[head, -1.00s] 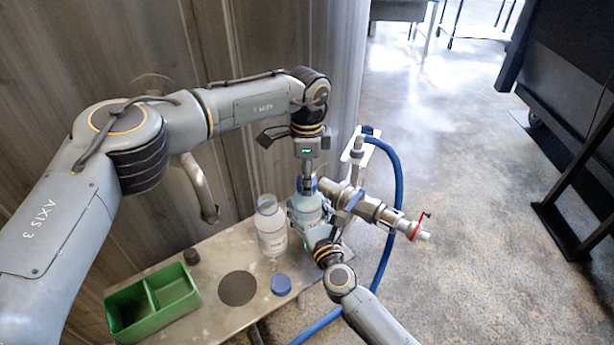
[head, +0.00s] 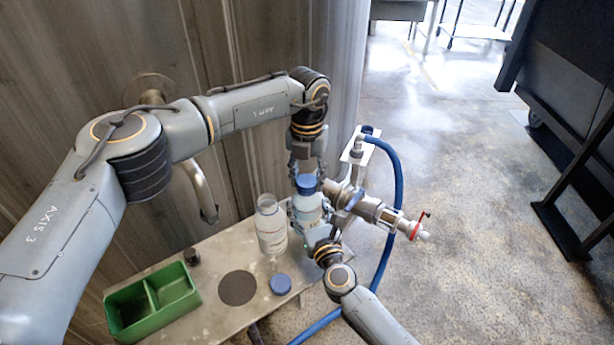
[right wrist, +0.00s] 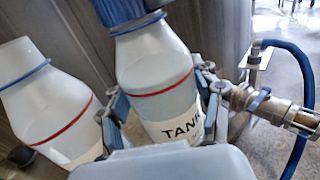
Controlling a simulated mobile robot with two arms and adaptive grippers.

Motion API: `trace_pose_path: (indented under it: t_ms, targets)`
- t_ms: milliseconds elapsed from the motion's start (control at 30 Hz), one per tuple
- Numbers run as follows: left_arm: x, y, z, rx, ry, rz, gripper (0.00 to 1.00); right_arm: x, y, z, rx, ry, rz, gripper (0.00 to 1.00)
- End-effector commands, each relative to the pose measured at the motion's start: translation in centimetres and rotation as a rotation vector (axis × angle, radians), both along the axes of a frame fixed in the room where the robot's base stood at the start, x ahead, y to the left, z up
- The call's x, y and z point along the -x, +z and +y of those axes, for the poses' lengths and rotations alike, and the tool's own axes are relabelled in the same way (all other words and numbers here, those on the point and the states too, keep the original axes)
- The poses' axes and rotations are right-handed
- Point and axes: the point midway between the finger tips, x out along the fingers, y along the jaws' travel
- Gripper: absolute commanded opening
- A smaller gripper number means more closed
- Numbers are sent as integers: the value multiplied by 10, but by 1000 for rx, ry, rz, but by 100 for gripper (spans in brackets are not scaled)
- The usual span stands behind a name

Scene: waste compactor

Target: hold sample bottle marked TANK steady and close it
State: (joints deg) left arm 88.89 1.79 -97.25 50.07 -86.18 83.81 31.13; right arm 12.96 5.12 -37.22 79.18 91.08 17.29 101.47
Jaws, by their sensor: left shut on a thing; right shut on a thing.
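The bottle marked TANK (right wrist: 155,85) is white with a red line and stands upright, slightly tilted in the right wrist view. In the head view the bottle (head: 307,207) is near the bench's right end. Its blue cap (head: 306,184) sits at the neck; whether it is fully tight I cannot tell. My left gripper (head: 306,175) comes from above and is shut on the cap. My right gripper (right wrist: 160,103) is shut around the bottle's body, a finger on each side. It partly hides the bottle's lower part.
A second, uncapped bottle (head: 270,226) stands just left of it. A loose blue cap (head: 281,285), a dark round pad (head: 237,288), a small black cap (head: 191,256) and a green divided tray (head: 113,298) are on the bench. A valve (head: 370,210) with a blue hose (head: 398,185) is close on the right.

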Motion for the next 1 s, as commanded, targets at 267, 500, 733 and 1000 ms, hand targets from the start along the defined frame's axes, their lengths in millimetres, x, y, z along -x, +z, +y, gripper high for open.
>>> trace_pose_path:
  t_ms: [267,500,733,1000]
  targets:
    - [0,-1,-1,2,-605,-1,5,1,0,1,1,2,1,0]
    - [0,-1,-1,1,-1133,0,5,1,0,1,1,3,1,0]
    - [1,-1,0,2,-1632,2,5,1,0,1,0,3,1,0]
    - [1,-1,-1,2,-1877,2,5,1,0,1,0,3,1,0]
